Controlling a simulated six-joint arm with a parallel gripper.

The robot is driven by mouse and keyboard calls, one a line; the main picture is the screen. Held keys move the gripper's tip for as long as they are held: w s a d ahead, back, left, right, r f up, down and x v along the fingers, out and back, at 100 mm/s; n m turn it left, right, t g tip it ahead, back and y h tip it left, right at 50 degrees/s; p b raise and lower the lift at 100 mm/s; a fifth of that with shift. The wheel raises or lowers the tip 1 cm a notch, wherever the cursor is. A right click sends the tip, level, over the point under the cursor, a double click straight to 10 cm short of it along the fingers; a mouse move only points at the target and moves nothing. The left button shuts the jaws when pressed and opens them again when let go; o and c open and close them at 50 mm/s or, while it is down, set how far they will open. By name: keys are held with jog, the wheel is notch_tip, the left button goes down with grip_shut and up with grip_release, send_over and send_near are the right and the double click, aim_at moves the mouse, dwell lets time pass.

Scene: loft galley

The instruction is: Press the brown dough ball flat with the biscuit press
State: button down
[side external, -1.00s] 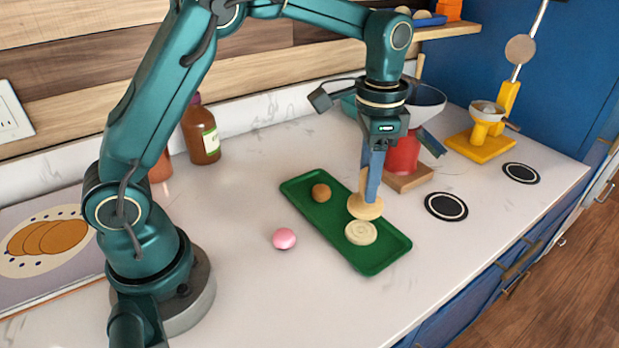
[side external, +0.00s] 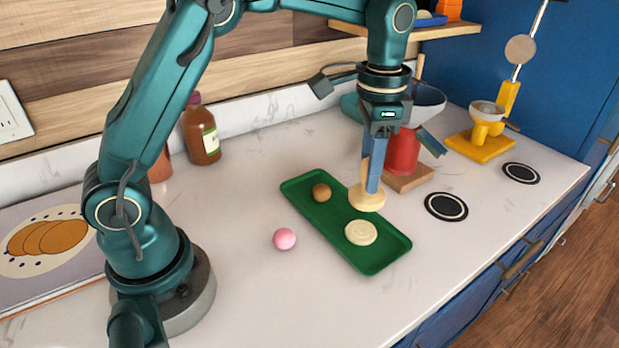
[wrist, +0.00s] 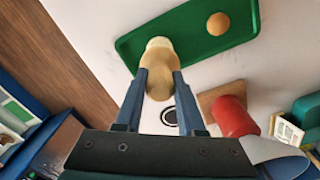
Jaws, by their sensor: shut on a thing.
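My gripper (side external: 372,178) is shut on the biscuit press (side external: 366,199), a pale wooden tool with a round foot. The press is upright above the right long edge of the green tray (side external: 293,190). In the wrist view the press (wrist: 159,82) sits between my two blue fingers. The brown dough ball (side external: 321,192) is a round lump near the far left end of the tray, apart from the press. It also shows in the wrist view (wrist: 218,24). A flat cream disc (side external: 360,232) lies on the tray nearer the front, partly hidden by the press in the wrist view.
A pink ball (side external: 284,238) lies on the counter left of the tray. A red device on a wooden base (side external: 407,180) stands behind my gripper. Black round coasters (side external: 446,206) lie to the right, and a yellow stand (side external: 480,146) is farther back. The front counter is clear.

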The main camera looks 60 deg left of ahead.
jog(key=shift+a+m, duration=0.1)
jog(key=shift+m, duration=0.4)
jog(key=a+r, duration=0.2)
jog(key=a, duration=0.9)
jog(key=n, duration=0.1)
send_over(320, 195)
jog(key=shift+f, duration=3.1)
jog(key=shift+f, duration=1.1)
dwell(2.0)
